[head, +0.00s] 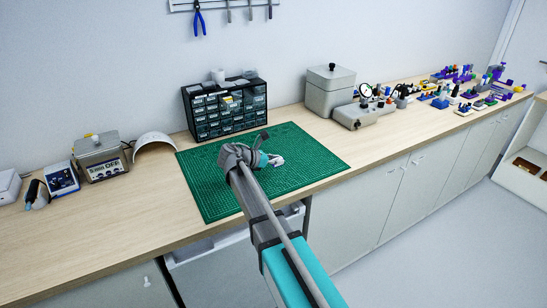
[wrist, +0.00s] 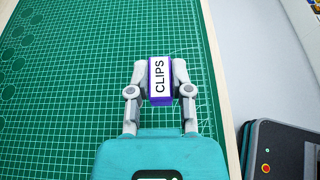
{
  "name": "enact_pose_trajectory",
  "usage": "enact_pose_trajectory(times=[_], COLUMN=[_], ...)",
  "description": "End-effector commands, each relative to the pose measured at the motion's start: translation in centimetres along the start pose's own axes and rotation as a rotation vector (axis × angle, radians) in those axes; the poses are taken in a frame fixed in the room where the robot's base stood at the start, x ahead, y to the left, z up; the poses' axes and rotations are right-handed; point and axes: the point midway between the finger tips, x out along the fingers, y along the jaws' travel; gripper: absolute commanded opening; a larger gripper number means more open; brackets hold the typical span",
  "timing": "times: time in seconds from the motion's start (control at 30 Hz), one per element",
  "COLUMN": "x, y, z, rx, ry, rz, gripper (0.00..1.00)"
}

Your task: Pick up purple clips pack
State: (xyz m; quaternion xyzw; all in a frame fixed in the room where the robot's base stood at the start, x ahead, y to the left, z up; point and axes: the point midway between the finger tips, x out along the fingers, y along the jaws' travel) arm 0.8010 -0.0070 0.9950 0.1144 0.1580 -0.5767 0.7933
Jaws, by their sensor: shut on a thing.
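The purple clips pack (wrist: 160,78) is a small box with a white label reading "CLIPS". In the wrist view it sits between the two fingers of my gripper (wrist: 160,75), which is shut on it. The green cutting mat (wrist: 70,80) lies beneath; I cannot tell whether the pack touches it. In the head view my gripper (head: 272,161) is over the middle of the green mat (head: 317,162), and the pack cannot be made out there, hidden by my arm and gripper.
A dark drawer cabinet (head: 225,108) stands behind the mat. A grey lidded box (head: 330,88) and a dial gauge device (head: 365,105) stand to the right. An ultrasonic-type box (head: 100,157) is at left. Bare wood lies at front left, and a dark case (wrist: 282,150) is beyond the bench edge.

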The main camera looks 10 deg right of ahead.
Motion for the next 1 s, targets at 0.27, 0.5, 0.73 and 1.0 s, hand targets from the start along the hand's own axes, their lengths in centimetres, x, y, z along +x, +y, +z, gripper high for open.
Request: enact_pose_trajectory(times=[0.27, 0.5, 0.73, 1.0], x=[-0.7, -0.5, -0.3, -0.2], y=[-4.2, -8.2, -10.2, -10.7], z=[3.7, 5.6, 6.5, 6.7], rx=[0.0, 0.001, 0.001, 0.0], ry=[0.0, 0.0, 0.0, 0.0], rz=[0.0, -0.001, 0.001, 0.001], gripper=[0.02, 0.02, 0.02, 0.02])
